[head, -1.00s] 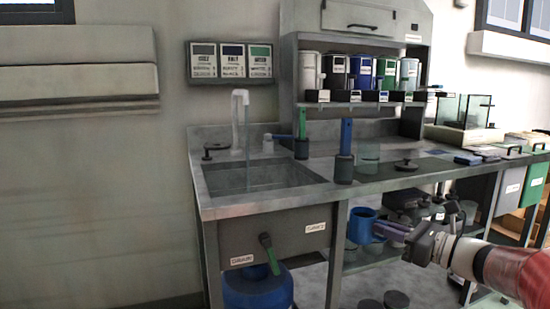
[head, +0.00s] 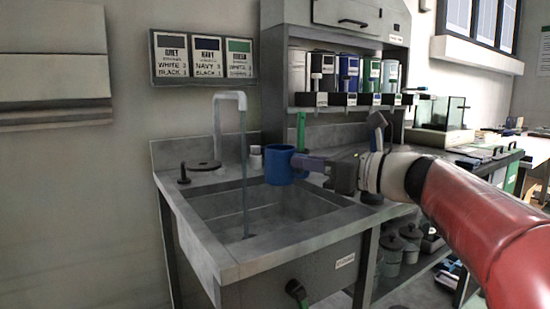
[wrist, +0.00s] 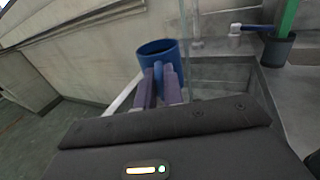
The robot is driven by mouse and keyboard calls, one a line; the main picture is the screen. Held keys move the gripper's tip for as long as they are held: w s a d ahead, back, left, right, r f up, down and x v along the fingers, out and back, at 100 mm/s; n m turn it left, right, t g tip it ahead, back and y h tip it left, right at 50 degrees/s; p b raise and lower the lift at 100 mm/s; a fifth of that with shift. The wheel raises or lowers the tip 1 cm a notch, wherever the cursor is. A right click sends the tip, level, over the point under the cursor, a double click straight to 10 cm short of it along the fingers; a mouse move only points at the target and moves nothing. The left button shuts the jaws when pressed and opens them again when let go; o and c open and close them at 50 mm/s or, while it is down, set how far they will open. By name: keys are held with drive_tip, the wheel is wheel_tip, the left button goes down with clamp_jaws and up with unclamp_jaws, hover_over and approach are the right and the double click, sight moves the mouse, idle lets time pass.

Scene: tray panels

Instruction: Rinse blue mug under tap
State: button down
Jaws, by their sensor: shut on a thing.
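The blue mug (head: 279,166) is upright in the air above the right back part of the sink (head: 212,213). My gripper (head: 302,164) is shut on the mug at its right side; the wrist view also shows the mug (wrist: 158,52) between the purple fingers (wrist: 159,86). The white tap (head: 215,125) stands at the back left of the sink. A thin stream of water (head: 244,175) falls from its spout into the basin. The mug is to the right of the stream in the head view, apart from it. The mug's inside is mostly hidden.
A green-handled brush (wrist: 288,18) stands in a dark holder right of the sink. A shelf with several labelled dispensers (head: 348,72) stands behind. The basin is otherwise clear.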

sight(286, 173)
drive_tip(key=shift+w+a, duration=0.25)
drive_tip(key=shift+a, duration=0.05)
drive_tip(key=w+a+f+p, duration=0.1)
drive_tip(key=w+a+f, duration=0.1)
drive_tip(key=w+a, duration=0.2)
drive_tip(key=w+a+f+p, duration=0.1)
drive_tip(key=w+a, duration=0.3)
drive_tip(key=w, duration=0.4)
drive_tip(key=shift+w+a+f, duration=0.25)
drive_tip(key=shift+w+f, duration=0.15)
drive_tip(key=shift+f, duration=0.05)
drive_tip(key=shift+s, duration=0.1)
idle(3.3)
drive_tip(key=shift+s+d+b, duration=0.5)
drive_tip(key=shift+s+d, duration=0.35)
drive_tip(key=shift+s, duration=0.4)
drive_tip(key=shift+s+d+b, duration=0.55)
drive_tip(key=shift+s+d, duration=0.3)
drive_tip(key=shift+s, duration=0.35)
drive_tip(key=shift+s+d+b, duration=0.5)
drive_tip(key=shift+s+d, duration=0.35)
drive_tip(key=shift+s, duration=0.4)
